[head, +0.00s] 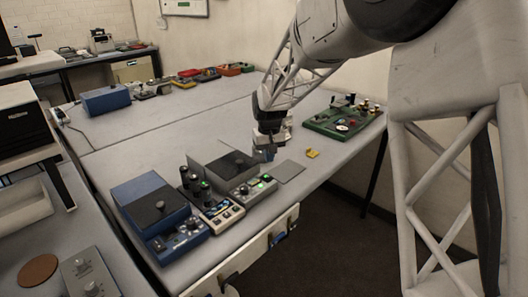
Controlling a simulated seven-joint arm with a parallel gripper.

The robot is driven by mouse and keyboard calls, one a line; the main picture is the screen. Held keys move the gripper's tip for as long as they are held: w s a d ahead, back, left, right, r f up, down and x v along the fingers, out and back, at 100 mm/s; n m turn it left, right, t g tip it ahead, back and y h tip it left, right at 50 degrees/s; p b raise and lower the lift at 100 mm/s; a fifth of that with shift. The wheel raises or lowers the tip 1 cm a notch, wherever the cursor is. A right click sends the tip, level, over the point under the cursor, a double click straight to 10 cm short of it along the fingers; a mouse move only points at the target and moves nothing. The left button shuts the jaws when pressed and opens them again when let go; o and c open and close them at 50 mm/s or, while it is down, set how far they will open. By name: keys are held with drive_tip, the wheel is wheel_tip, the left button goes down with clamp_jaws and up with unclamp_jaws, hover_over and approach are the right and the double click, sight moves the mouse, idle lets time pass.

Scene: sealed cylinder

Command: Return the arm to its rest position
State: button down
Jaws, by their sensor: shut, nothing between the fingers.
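My arm comes in from the upper right and reaches down over the grey table (130,140). My gripper (266,152) is at the end of it, low over the table's right part. It is shut and empty, with its fingertips small and partly dark in the head view. A grey box-shaped device with a green light (262,184) stands just in front and left of it. A flat grey plate (288,171) lies just to the right of that device.
A green board with knobs (345,120) stands right of my gripper, and a small yellow piece (312,153) lies between. A blue box device (155,208) stands at the front left. Another blue box (105,99) is farther back. The table's middle is clear.

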drive_tip(key=s+d+r+m, duration=0.1)
drive_tip(key=s+d+r, duration=0.25)
drive_tip(key=s, duration=0.35)
drive_tip(key=s+d+r+t, duration=0.1)
drive_tip(key=s+d+r, duration=0.25)
drive_tip(key=s, duration=0.35)
drive_tip(key=s+d+r+m, duration=0.1)
drive_tip(key=s+d+r, duration=0.25)
drive_tip(key=s, duration=0.45)
drive_tip(key=s+d, duration=0.2)
drive_tip(key=s, duration=0.9)
drive_tip(key=s+d+m+t, duration=0.1)
drive_tip(key=s+d, duration=0.1)
drive_tip(key=s, duration=0.9)
drive_tip(key=shift+d+f+t, duration=0.3)
drive_tip(key=shift+d+f, duration=0.1)
drive_tip(key=shift+f, duration=0.05)
drive_tip(key=shift+w, duration=0.15)
